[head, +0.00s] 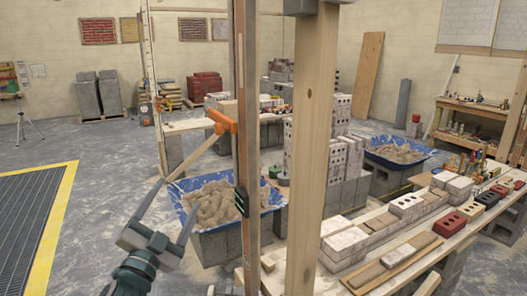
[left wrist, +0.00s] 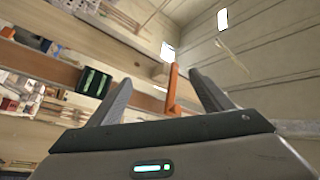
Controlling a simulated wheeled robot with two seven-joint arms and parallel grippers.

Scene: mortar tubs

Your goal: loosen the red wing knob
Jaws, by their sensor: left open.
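The red wing knob (head: 222,122) shows orange-red at the side of an upright metal-edged post (head: 250,80), above the middle of the head view. It also shows in the left wrist view as an orange-red bar (left wrist: 172,88) seen between my fingers. My left gripper (head: 178,195) is open and empty, below and left of the knob, with its two fingers spread. In the left wrist view the open jaws (left wrist: 161,82) point toward the knob, and I see no contact. My right gripper is not in view.
A dark block with green marks (head: 241,202) sits on the post below the knob. A thick timber (head: 311,150) stands just right. Blue mortar tubs (head: 275,207) (head: 372,152) rest on blocks. A bench with bricks (head: 335,262) fills the lower right. The left floor is open.

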